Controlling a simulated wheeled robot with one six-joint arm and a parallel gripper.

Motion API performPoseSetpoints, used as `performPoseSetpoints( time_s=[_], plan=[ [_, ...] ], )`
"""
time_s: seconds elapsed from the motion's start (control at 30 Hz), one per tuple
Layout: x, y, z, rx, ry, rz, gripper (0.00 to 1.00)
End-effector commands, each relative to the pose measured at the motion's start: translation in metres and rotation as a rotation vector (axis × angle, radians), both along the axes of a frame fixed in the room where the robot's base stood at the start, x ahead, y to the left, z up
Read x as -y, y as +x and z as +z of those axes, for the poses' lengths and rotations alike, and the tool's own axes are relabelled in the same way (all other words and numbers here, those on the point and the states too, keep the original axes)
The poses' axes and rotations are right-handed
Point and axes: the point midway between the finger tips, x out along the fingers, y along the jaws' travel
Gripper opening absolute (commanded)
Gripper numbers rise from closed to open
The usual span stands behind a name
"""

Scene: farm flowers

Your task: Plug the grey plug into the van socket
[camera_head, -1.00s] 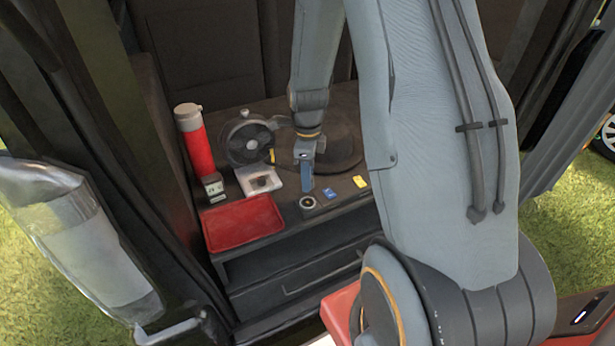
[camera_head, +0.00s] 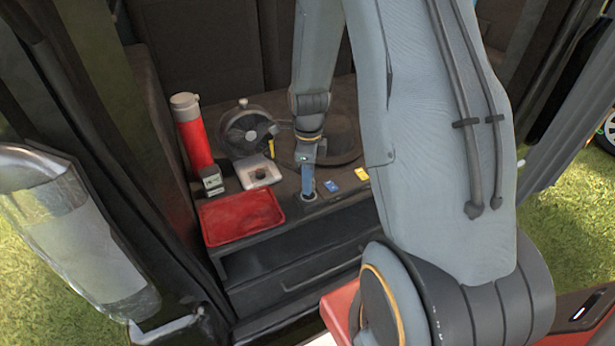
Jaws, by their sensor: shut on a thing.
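My gripper (camera_head: 308,188) points straight down at the front of the dark shelf inside the van, its blue finger showing. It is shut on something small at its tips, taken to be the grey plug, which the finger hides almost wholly. The round van socket (camera_head: 309,199) sits directly under the fingertips near the shelf's front edge. Only a bit of its rim shows. The tips look to be at or just over it. I cannot tell whether the plug is inside the socket.
A red tray (camera_head: 242,217) lies left of the socket. A blue card (camera_head: 332,187) and a yellow card (camera_head: 361,174) lie close on its right. Behind stand a red cylinder (camera_head: 194,135), a fan (camera_head: 247,132), a small grey box (camera_head: 212,181), a white device (camera_head: 259,172) and a dark hat (camera_head: 335,140).

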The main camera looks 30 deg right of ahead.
Motion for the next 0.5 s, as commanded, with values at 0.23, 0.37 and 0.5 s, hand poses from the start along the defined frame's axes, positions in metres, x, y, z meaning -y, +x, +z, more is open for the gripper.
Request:
performPoseSetpoints(
  time_s=[0.23,0.37,0.5],
  plan=[
    [0.0001,0.0001,-0.0155,0.000,0.000,0.000,0.07],
    [0.0001,-0.0001,-0.0160,0.000,0.000,0.000,0.07],
    [0.0000,-0.0001,-0.0156,0.000,0.000,0.000,0.07]
  ],
)
